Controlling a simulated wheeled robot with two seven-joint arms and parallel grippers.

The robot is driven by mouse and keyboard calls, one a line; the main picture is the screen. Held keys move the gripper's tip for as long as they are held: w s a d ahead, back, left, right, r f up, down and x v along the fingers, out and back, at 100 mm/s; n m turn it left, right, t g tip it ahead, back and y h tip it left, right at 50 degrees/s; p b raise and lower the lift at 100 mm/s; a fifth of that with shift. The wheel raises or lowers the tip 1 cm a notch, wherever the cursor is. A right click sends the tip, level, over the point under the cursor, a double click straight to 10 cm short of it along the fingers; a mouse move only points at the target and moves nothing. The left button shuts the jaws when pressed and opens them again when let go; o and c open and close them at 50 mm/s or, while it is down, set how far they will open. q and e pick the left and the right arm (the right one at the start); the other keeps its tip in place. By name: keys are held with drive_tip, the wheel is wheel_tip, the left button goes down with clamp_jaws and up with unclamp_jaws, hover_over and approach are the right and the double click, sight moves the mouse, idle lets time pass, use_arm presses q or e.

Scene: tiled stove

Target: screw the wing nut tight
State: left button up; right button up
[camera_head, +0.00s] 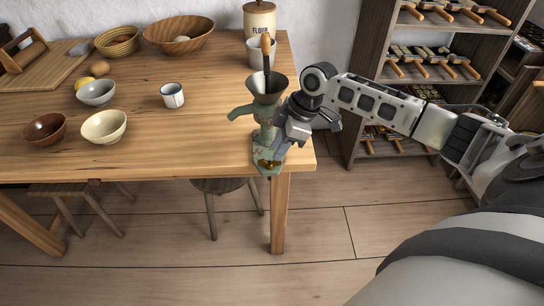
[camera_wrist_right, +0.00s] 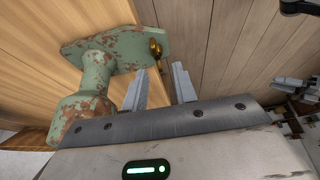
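A worn green grinder (camera_head: 264,112) with a funnel top stands at the right front corner of the wooden table; its base and foot also show in the wrist view (camera_wrist_right: 95,75). A brass wing nut (camera_wrist_right: 155,49) sits at the end of its foot; it also shows in the head view (camera_head: 265,164). My right gripper (camera_wrist_right: 161,68) is open, its two grey fingers apart and empty, with the wing nut just beyond the fingertips. In the head view my right gripper (camera_head: 281,148) is beside the grinder, partly hiding it. My left gripper is not in view.
On the wooden table (camera_head: 200,135), bowls (camera_head: 104,126), a mug (camera_head: 172,95) and a flour jar (camera_head: 259,18) stand away from my right gripper. A stool (camera_head: 228,186) is under the table. A shelf rack (camera_head: 364,62) stands behind my right arm.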

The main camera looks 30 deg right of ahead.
sight(271, 161)
drive_tip(key=x, duration=0.4)
drive_tip(key=shift+w+a+f, duration=0.15)
drive_tip(key=shift+f, duration=0.3)
clamp_jaws()
drive_tip(key=shift+a, duration=0.1)
